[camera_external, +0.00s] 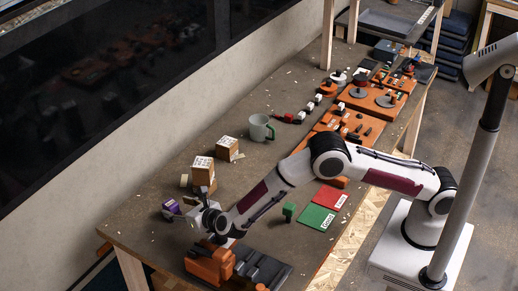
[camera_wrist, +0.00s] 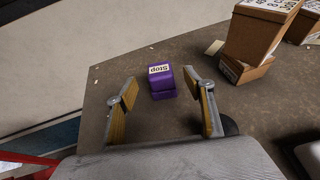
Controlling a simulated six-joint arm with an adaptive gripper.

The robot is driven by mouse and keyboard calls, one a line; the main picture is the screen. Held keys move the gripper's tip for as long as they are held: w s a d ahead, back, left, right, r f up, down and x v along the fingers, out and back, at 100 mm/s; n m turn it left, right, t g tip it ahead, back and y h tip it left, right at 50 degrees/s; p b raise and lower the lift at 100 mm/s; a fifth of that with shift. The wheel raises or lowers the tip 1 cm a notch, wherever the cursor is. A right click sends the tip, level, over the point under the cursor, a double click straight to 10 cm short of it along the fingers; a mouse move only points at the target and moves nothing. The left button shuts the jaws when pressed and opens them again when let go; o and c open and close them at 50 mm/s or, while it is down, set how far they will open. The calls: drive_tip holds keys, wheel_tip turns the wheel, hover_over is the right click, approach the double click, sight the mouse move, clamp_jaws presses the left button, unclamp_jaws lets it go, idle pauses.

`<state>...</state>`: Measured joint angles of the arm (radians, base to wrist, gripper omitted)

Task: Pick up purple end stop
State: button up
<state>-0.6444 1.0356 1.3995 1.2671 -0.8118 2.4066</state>
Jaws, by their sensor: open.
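The purple end stop (camera_wrist: 163,84) sits on the brown table between and just beyond my fingertips in the wrist view. It is a small block with a white label reading "Stop" on it. In the external view the purple end stop (camera_external: 170,207) is near the left end of the table. My gripper (camera_wrist: 165,105) is open and empty, with its yellow-padded fingers on either side of the block's line. It looks apart from the block. In the external view my gripper (camera_external: 198,212) is just right of the end stop, partly hidden by my arm.
Stacked cardboard boxes (camera_wrist: 255,40) stand right of the end stop; they also show in the external view (camera_external: 203,172). The table's left edge is close.

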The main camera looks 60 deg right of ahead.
sight(175, 209)
drive_tip(key=shift+f, duration=0.1)
drive_tip(key=shift+f, duration=0.55)
drive_tip(key=shift+x, duration=2.45)
drive_tip(key=c, duration=1.2)
